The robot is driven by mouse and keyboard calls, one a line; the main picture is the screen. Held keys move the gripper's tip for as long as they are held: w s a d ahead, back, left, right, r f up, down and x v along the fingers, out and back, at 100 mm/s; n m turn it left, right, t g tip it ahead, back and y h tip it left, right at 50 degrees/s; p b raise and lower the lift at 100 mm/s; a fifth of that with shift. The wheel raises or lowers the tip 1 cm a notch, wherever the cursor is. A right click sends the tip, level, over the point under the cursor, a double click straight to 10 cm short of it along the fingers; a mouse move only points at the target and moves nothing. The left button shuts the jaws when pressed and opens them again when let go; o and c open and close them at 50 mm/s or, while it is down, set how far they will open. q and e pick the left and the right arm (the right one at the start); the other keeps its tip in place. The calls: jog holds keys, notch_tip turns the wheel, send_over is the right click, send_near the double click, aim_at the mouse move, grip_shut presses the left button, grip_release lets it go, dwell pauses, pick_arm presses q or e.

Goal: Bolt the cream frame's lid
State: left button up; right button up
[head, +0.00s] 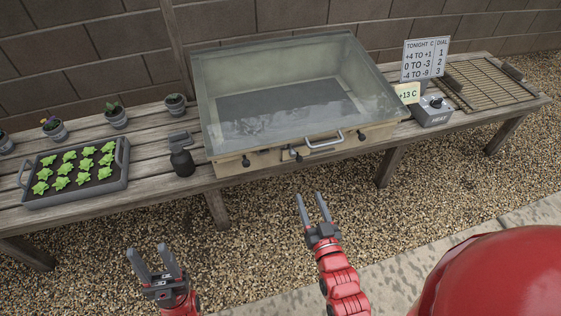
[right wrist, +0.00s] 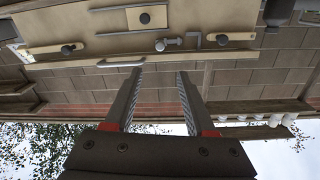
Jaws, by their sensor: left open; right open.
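The cream frame (head: 235,168) stands on the bench with its glass lid (head: 290,85) lying down over it; a dark panel shows through the glass. A metal handle (head: 325,141) is on the lid's front edge. Dark knobs sit along the front, and a small bolt (head: 294,153) is near the middle; in the right wrist view the bolt (right wrist: 170,43) is a short metal rod with a knob. Whether it is engaged is unclear. My right gripper (head: 313,205) is open and empty, in front of and below the frame. My left gripper (head: 152,258) is open and empty, lower left.
A seedling tray (head: 122,184), a dark bottle (head: 181,160) and small pots (head: 116,118) stand left of the frame. A heater dial box (head: 432,112), a +13 C card (head: 407,93), a sign (head: 425,58) and a slatted rack (head: 485,82) are right. Gravel before the bench is clear.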

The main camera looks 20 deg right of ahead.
aim_at(294, 156)
jog(key=w+b, duration=0.2)
jog(key=w, duration=1.5)
jog(key=shift+w+d+b, duration=0.1)
jog(key=shift+b, duration=0.25)
jog(key=shift+c, duration=0.3)
grip_shut()
